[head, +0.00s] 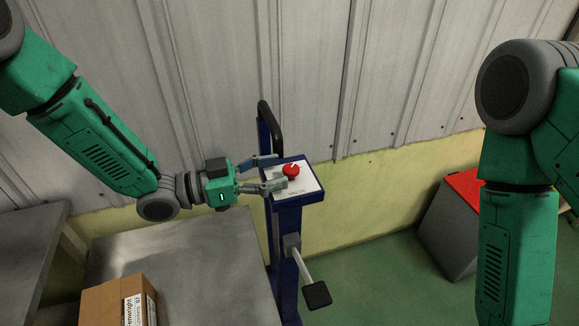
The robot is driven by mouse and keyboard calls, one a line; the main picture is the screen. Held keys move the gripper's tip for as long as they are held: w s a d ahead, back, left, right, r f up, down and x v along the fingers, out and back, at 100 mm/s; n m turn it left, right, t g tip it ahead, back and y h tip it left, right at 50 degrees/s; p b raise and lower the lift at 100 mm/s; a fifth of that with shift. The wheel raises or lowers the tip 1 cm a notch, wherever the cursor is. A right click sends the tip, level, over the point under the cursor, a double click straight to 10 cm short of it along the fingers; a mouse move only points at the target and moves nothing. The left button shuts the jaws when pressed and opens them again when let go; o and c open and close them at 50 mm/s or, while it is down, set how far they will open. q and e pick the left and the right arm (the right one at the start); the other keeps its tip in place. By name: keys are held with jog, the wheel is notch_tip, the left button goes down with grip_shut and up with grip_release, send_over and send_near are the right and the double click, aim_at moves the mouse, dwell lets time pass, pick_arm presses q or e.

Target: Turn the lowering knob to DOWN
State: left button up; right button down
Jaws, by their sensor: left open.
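The red knob (291,171) sits on the white-topped panel (309,184) of a blue post. A small white mark shows on the knob's top, near its far side. The print on the panel is too small to read. My left gripper (279,170) reaches in from the left and is open. One finger is over the far left edge of the panel, and the other is over its near left part, close to the knob. I cannot tell whether either finger touches the knob. My right arm shows at the right, but its gripper is out of view.
The blue post (284,236) has a black handle (268,128) behind the panel and a crank with a black pad (317,295) below. A metal table (215,262) with a cardboard box (105,300) stands at the lower left. A grey box with a red top (464,186) is at the right.

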pick_arm(q)
jog(key=v, duration=0.8)
jog(key=shift+a, duration=0.2)
